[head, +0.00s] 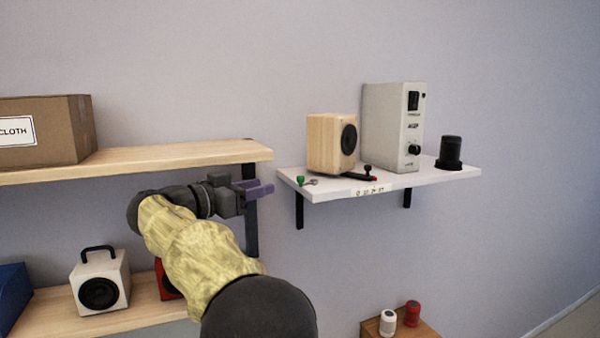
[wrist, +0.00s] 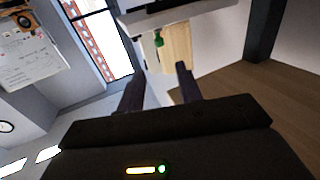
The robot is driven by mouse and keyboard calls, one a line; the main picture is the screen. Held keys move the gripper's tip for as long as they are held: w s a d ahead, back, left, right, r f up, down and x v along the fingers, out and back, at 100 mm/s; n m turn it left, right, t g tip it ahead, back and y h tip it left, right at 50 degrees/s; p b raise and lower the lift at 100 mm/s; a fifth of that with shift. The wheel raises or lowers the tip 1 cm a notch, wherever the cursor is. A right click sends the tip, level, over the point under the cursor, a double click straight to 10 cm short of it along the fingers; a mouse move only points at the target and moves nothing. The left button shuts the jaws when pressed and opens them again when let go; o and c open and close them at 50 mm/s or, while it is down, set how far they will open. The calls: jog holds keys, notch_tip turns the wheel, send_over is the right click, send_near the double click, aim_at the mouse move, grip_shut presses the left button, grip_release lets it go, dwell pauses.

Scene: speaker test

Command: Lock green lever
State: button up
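The green lever (head: 300,180) has a small green knob and sits near the left front corner of the white wall shelf (head: 435,179), with a small metal part beside it. The knob also shows in the wrist view (wrist: 159,40), beyond the fingertips and roughly between them. My gripper (head: 262,188) is left of the shelf's left end, at about shelf height and apart from the lever. In the wrist view (wrist: 160,69) its two purple fingers stand apart with nothing between them. Whether the lever is locked cannot be told.
A wooden speaker (head: 330,145), a grey box with knobs (head: 393,128) and a black cylinder (head: 451,150) stand on the white shelf. A wooden shelf (head: 180,157) with a carton (head: 60,135) is at left.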

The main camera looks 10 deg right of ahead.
aim_at(298, 177)
jog(key=p+x, duration=0.5)
jog(key=x, duration=0.8)
jog(key=shift+a+p, duration=0.1)
jog(key=shift+p, duration=0.2)
grip_shut()
